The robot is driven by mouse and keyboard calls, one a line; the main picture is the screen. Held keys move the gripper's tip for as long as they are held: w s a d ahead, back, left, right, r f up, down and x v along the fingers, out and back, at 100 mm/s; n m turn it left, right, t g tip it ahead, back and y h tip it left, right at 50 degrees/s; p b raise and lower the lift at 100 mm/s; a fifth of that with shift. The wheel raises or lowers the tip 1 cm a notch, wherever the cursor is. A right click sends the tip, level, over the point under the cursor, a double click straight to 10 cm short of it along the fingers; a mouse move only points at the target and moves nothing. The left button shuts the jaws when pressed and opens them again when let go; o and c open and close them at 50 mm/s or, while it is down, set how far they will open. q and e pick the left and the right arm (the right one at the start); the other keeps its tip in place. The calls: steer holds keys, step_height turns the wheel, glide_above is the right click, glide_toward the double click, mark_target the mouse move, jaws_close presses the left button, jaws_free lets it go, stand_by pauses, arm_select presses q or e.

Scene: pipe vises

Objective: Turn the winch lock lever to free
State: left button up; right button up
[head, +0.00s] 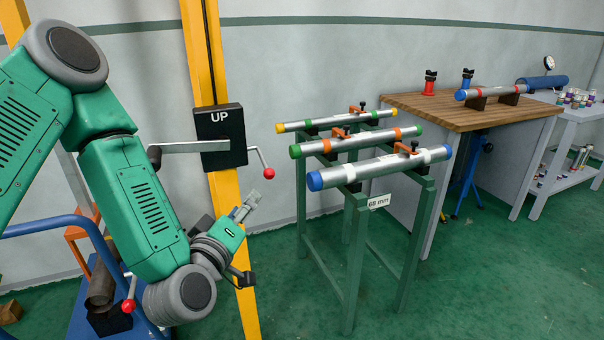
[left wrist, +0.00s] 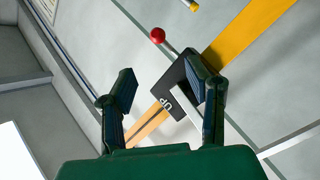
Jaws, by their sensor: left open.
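The winch is a black box (head: 221,137) marked UP on a yellow post. A thin bent lever with a red knob (head: 268,173) comes out of its right side and hangs downward. A flat grey crank arm (head: 190,147) with a black grip reaches out to the left. My left gripper (head: 249,204) is open and empty, just below the red knob and apart from it. In the left wrist view the red knob (left wrist: 158,35) lies beyond the gap between the open fingers (left wrist: 160,68), with the black box (left wrist: 170,98) behind the right finger. My right gripper is out of view.
A green rack (head: 345,215) with several capped pipes stands right of the post. A wooden workbench (head: 455,108) is further right. A blue cart (head: 85,310) with another red-knobbed lever (head: 129,305) is at lower left. The green floor at lower right is clear.

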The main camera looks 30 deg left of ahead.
mark_target(269, 177)
arm_select(q)
steer(key=x, duration=0.4)
steer(key=d+x, duration=0.1)
steer(key=x, duration=0.6)
steer(key=shift+w+d+r, duration=0.15)
steer(key=shift+w, duration=0.3)
steer(key=shift+w+a, duration=0.65)
steer(key=shift+a, duration=0.05)
steer(key=shift+w+a+f, duration=0.1)
steer(key=shift+a+f, duration=0.2)
steer(key=shift+a, duration=0.2)
steer(key=shift+d, duration=0.2)
steer(key=shift+c, duration=0.5)
steer(key=shift+d+r, duration=0.15)
steer(key=shift+d, duration=0.1)
steer(key=c, duration=0.7)
steer(key=shift+d, duration=0.25)
jaws_close()
